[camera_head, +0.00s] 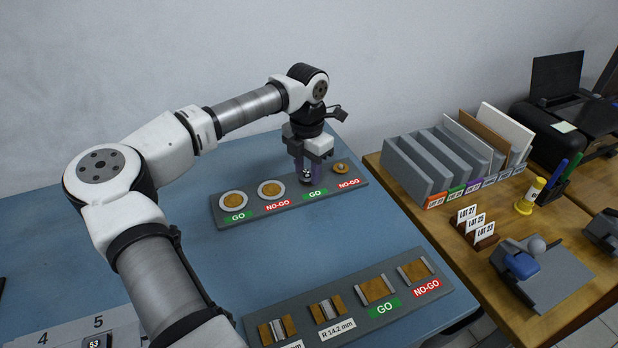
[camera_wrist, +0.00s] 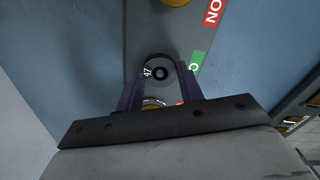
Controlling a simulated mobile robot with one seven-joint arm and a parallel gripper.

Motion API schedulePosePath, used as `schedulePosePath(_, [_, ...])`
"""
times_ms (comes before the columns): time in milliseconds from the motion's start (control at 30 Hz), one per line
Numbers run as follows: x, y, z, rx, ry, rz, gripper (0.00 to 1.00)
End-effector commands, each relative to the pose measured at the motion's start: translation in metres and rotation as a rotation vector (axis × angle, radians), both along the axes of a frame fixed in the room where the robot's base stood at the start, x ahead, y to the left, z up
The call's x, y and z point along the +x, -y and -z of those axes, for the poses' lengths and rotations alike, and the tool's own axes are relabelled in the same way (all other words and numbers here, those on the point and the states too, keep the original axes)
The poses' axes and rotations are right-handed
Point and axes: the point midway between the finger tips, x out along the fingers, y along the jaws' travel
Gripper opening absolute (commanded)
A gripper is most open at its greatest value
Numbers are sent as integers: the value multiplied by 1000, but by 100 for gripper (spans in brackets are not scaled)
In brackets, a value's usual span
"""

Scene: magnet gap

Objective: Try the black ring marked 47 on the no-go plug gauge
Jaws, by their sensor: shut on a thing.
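My gripper (camera_head: 306,170) is shut on the black ring marked 47 (camera_wrist: 148,72), with a finger on each side of it. The ring (camera_head: 305,181) is at the third place of the back gauge plate, beside the right-hand GO label (camera_head: 315,194). The no-go plug place (camera_head: 341,168), with a gold-coloured round part, is just to the right by the NO-GO label (camera_head: 348,184). My fingers partly hide it in the wrist view.
Two gold discs (camera_head: 233,201) (camera_head: 271,189) lie on the plate's left half. A front gauge plate (camera_head: 357,314) holds several brass-coloured blocks. The blue table between the plates is clear.

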Motion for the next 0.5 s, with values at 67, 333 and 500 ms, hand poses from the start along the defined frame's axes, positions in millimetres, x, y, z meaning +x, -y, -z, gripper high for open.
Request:
schedulePosePath(67, [0, 0, -6, 0, 1, 0, 14])
schedulePosePath(333, [0, 0, -28, 0, 1, 0, 14])
schedulePosePath(500, [0, 0, -42, 0, 1, 0, 14])
